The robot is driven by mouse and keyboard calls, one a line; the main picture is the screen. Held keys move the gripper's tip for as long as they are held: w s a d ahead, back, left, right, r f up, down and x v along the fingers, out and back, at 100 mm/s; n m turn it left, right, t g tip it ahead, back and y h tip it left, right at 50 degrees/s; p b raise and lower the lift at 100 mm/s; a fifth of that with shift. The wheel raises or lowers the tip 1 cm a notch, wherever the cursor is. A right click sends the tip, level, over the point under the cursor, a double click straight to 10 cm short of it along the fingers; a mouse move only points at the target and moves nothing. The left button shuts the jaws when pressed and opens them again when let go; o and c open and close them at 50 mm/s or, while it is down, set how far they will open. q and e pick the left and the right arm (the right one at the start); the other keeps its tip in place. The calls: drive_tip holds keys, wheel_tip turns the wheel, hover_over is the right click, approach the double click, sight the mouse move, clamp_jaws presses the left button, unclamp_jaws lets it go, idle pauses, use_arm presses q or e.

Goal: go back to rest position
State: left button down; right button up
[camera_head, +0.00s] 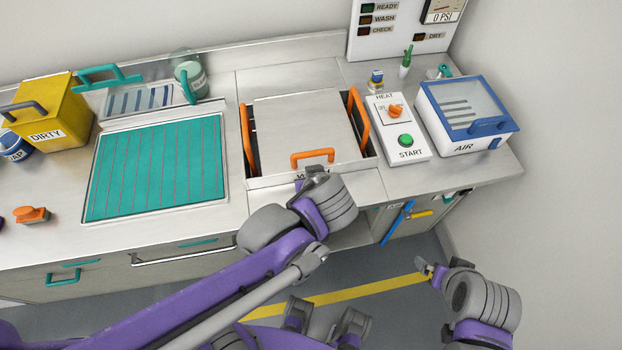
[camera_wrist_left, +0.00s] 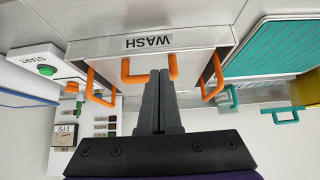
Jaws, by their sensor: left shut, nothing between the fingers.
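My left gripper (camera_head: 316,171) is shut and empty in the head view, just in front of the wash unit's front orange handle (camera_head: 312,156). In the left wrist view its closed fingers (camera_wrist_left: 160,90) point at the WASH label (camera_wrist_left: 149,42), with the orange handle (camera_wrist_left: 149,78) beside the tips. Whether they touch it is unclear. The wash unit (camera_head: 300,115) has a metal lid lying flat and orange handles on both sides. My right gripper (camera_head: 426,268) hangs low at the right, over the floor in front of the counter; its fingers are too small to tell.
A teal ribbed mat (camera_head: 157,170) lies left of the wash unit. A yellow DIRTY bin (camera_head: 50,110) stands at the far left. The HEAT and START panel (camera_head: 399,128) and AIR box (camera_head: 464,115) are to the right. A blue lever (camera_head: 397,223) is on the counter front.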

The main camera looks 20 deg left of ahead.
use_arm(q)
drive_tip(key=s+a+f+m+g+h+p, duration=0.1)
drive_tip(key=s+a+m+h, duration=0.2)
drive_tip(key=s+m, duration=0.3)
drive_tip(key=shift+s+m+h+p, duration=0.3)
drive_tip(key=shift+s+h, duration=0.3)
drive_tip(key=shift+s, duration=0.3)
idle(2.3)
